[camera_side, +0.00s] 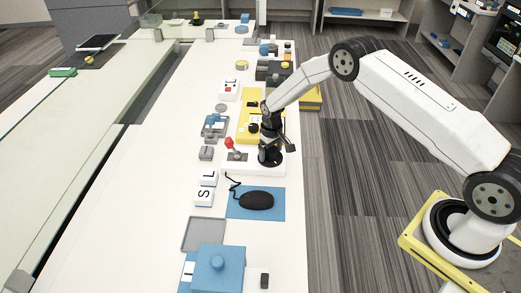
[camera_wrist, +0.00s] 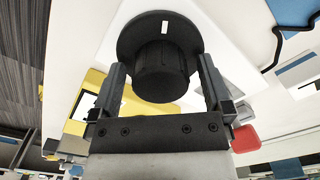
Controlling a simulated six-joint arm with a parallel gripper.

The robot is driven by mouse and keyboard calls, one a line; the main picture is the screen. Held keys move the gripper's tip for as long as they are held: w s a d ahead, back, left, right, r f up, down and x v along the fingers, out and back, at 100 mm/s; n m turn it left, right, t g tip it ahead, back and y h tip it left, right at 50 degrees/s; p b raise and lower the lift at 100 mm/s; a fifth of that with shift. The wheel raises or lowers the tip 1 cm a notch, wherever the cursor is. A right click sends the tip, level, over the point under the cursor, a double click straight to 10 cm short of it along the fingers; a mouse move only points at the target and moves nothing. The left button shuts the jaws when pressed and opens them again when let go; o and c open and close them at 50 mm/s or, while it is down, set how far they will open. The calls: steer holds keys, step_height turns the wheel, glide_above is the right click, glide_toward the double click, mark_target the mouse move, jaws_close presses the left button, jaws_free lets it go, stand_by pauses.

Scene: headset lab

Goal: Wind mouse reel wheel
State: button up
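The black reel wheel (camera_wrist: 160,30) shows in the wrist view as a round flange with a white mark and a ridged knob (camera_wrist: 161,74). In the side view the reel (camera_side: 270,157) stands on a white base right of a red-knobbed lever. My gripper (camera_wrist: 160,62) is open, with one finger on each side of the knob and a gap visible on both sides. In the side view my gripper (camera_side: 270,128) points down over the reel and hides part of it. The black mouse (camera_side: 257,200) lies on a blue mat (camera_side: 273,213), its black cord running up and left.
A red-knobbed lever (camera_side: 229,142) stands close left of the reel. A yellow panel (camera_side: 247,115) and several small devices lie behind. S and L blocks (camera_side: 205,195) sit left of the mat. A grey tray (camera_side: 203,234) and blue lidded box (camera_side: 219,268) are in front.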

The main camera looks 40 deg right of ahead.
mark_target(271, 150)
steer(key=shift+r, duration=0.1)
steer(key=shift+r, duration=3.85)
steer(key=shift+s+a+r, duration=0.15)
steer(key=shift+s+r, duration=0.15)
steer(key=shift+r, duration=0.25)
steer(key=s+a+r+t, duration=0.1)
steer(key=s+r, duration=0.5)
steer(key=s, duration=0.7)
steer(key=s+a+r+t, duration=0.1)
steer(key=s+a+r, duration=0.2)
steer(key=s+r, duration=0.4)
steer(key=s, duration=0.6)
steer(key=shift+a+t, duration=0.15)
steer(key=shift+t, duration=0.15)
